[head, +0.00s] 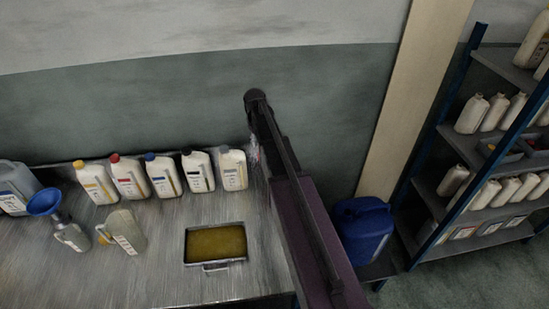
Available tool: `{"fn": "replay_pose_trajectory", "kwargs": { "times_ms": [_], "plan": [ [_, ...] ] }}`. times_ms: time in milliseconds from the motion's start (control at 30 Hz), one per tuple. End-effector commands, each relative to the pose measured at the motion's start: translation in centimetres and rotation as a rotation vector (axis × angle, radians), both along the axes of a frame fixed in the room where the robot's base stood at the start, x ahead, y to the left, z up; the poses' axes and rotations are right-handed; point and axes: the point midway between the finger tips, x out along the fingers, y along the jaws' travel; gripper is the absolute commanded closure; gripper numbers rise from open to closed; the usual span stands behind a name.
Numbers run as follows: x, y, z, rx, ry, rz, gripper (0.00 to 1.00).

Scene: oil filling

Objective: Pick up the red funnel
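No red funnel shows in the head view. The only funnel I see is blue (44,202). It sits at the left of the metal workbench (160,275), just above a small grey container (72,236); I cannot tell whether it rests in that container's mouth. My dark arm rises through the middle of the view and covers the right part of the bench. I cannot make out my gripper or its fingers.
Several white bottles (160,176) with different coloured caps stand along the back wall. A greyish jug (123,230) and a tray of yellowish liquid (214,243) are in front. A blue canister (364,228) and a bottle-filled shelf rack (452,136) stand right.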

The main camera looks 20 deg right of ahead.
Motion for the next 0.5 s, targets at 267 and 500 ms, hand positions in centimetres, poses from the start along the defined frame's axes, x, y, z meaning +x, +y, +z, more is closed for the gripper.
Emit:
{"fn": "replay_pose_trajectory", "kwargs": {
  "times_ms": [267, 500],
  "plan": [
    [0.86, -0.82, 0.45, -0.001, 0.0, 0.005, 0.49],
    [0.85, -0.74, 0.37, -0.001, 0.0, 0.005, 0.49]
  ]
}}
